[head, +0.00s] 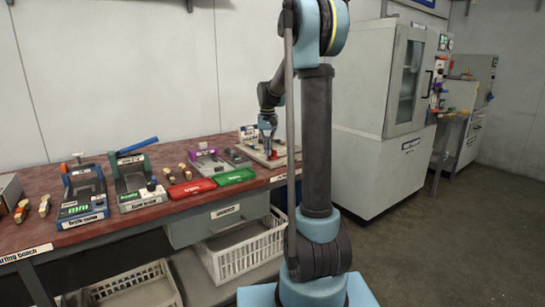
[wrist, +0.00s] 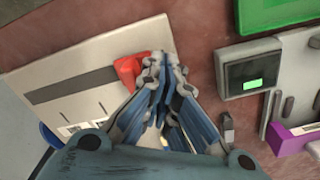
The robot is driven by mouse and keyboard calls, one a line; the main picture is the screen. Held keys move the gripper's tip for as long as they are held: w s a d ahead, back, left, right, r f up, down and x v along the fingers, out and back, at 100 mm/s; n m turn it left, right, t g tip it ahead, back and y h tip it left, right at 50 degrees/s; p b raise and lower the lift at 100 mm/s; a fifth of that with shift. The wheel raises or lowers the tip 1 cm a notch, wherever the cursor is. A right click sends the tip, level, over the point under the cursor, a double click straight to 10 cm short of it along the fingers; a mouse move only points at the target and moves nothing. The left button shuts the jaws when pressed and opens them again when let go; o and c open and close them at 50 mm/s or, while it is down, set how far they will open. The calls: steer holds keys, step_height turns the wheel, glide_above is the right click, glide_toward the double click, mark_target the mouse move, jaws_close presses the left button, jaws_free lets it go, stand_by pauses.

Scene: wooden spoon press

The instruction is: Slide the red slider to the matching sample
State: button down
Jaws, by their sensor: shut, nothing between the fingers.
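The red slider (wrist: 130,68) shows in the wrist view on a beige board (wrist: 95,55) with a dark slot (wrist: 70,85) running to the left of it. My gripper (wrist: 160,62) is shut and empty, with its fingertips right beside the slider's right side. I cannot tell whether they touch it. In the head view my gripper (head: 267,128) is over the board (head: 275,158) at the right end of the bench, and a bit of the red slider (head: 274,154) shows below it. No sample is clearly readable; part of the board is hidden by my gripper.
A device with a small green screen (wrist: 252,84) and a purple-edged device (wrist: 295,138) lie right of the board. A green tray (head: 231,177) and a red tray (head: 191,188) lie along the bench's front. Several press devices stand further left.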

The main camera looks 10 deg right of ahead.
steer(key=shift+d, duration=0.15)
glide_above(281, 157)
steer(key=shift+w+d, duration=0.2)
steer(key=shift+w, duration=0.15)
stand_by(2.0)
steer(key=shift+a, duration=0.1)
steer(key=shift+s+a, duration=0.3)
steer(key=shift+a, duration=0.15)
step_height(281, 157, up, 7)
stand_by(0.9)
steer(key=shift+s, duration=0.1)
